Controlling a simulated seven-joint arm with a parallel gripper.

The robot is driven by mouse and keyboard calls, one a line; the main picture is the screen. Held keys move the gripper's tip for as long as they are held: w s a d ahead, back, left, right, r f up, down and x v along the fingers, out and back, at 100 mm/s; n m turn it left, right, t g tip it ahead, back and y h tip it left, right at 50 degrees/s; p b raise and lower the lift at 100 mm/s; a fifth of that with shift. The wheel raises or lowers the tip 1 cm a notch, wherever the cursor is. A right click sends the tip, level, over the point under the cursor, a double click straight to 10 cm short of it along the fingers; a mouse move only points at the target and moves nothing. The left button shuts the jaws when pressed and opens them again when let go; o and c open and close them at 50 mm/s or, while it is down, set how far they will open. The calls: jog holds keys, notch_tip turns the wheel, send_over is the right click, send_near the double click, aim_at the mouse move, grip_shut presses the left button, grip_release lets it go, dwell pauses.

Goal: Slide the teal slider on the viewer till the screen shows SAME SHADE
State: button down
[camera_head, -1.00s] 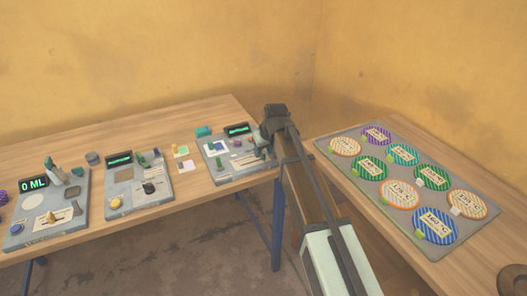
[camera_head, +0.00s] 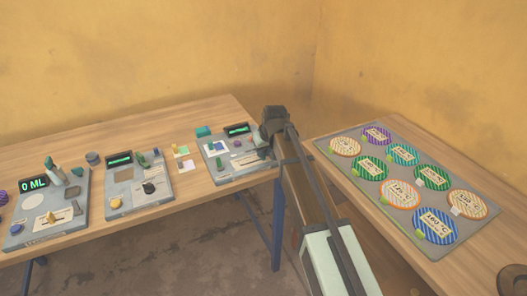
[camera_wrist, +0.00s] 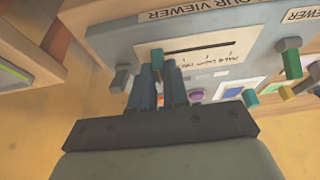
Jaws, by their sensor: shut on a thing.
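The colour viewer (camera_head: 222,171) is a grey panel at the right end of the left table. Its dark screen (camera_head: 238,130) shows green text too small to read. In the wrist view the viewer (camera_wrist: 110,40) appears upside down, with a dark slot (camera_wrist: 200,46) and a printed scale beside it. The teal slider (camera_wrist: 157,57) stands at the left end of the slot in this view. My gripper (camera_wrist: 160,72) is shut on the slider, its fingers on either side of it. In the head view my gripper (camera_head: 268,153) is at the viewer's right side, its fingertips mostly hidden.
On the viewer are a purple button (camera_wrist: 196,95) and coloured pegs, including a green one (camera_wrist: 249,98). Two other device panels (camera_head: 125,200) stand to the left. A grey tray (camera_head: 463,233) with several striped discs lies on the right table.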

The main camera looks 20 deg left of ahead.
dwell(0.3)
jog(key=shift+s+a, duration=1.05)
jog(key=shift+a, duration=0.05)
jog(key=c, duration=1.1)
grip_release()
jog(key=v, duration=1.4)
jog(key=shift+w, duration=0.1)
